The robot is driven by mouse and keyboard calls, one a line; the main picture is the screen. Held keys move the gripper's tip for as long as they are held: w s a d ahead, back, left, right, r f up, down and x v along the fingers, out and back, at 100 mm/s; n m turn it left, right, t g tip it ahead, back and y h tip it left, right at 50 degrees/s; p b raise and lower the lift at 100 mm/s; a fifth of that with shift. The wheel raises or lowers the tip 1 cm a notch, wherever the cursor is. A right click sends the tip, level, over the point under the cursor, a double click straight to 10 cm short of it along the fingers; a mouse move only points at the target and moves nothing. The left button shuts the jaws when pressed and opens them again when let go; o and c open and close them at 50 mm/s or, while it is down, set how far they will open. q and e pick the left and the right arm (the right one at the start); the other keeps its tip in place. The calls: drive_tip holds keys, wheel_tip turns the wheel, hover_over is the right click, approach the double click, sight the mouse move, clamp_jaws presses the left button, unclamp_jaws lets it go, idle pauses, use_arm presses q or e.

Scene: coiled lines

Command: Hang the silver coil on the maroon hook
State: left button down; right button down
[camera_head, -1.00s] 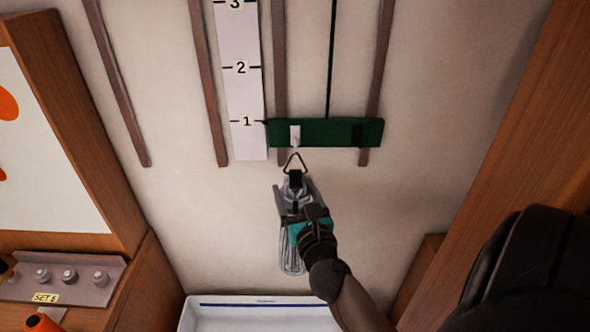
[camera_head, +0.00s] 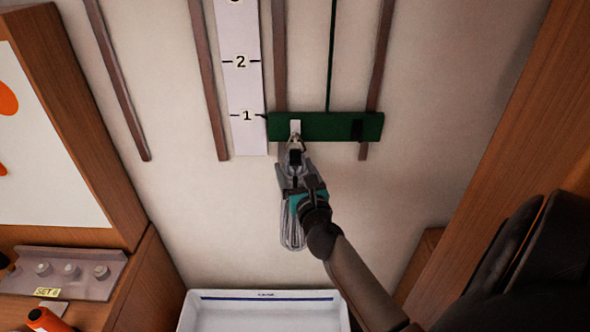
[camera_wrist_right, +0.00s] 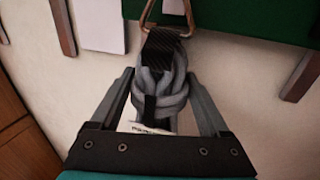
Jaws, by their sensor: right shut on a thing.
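The silver coil (camera_head: 292,236) is a grey looped line with a black strap (camera_wrist_right: 158,52) and a triangular metal ring (camera_wrist_right: 166,12) on top. My right gripper (camera_head: 294,166) is shut on the coil just below the strap; its fingers flank the coil in the right wrist view (camera_wrist_right: 163,85). The coil hangs upright in front of the wall. The ring overlaps the lower end of a pale hook (camera_head: 295,127) on a green board (camera_head: 327,127); I cannot tell whether it is on the hook. A dark hook (camera_head: 357,130) is to the right. I make out no clearly maroon hook. My left gripper is not in view.
Brown vertical strips (camera_head: 208,80) and a numbered white scale (camera_head: 240,85) run up the wall. A white tray (camera_head: 262,296) lies below. A rack labelled SET 6 (camera_head: 70,272) and an orange object (camera_head: 48,321) are at lower left. Wood panels flank both sides.

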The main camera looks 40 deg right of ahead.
drive_tip(key=shift+c, duration=1.5)
unclamp_jaws()
drive_tip(key=shift+f, duration=0.2)
drive_tip(key=o, duration=0.3)
drive_tip(key=shift+r, duration=0.1)
drive_tip(key=shift+b, duration=0.3)
drive_tip(key=shift+s+a, duration=0.1)
drive_tip(key=shift+s, duration=0.05)
drive_tip(key=b+v, duration=0.2)
drive_tip(key=v, duration=1.3)
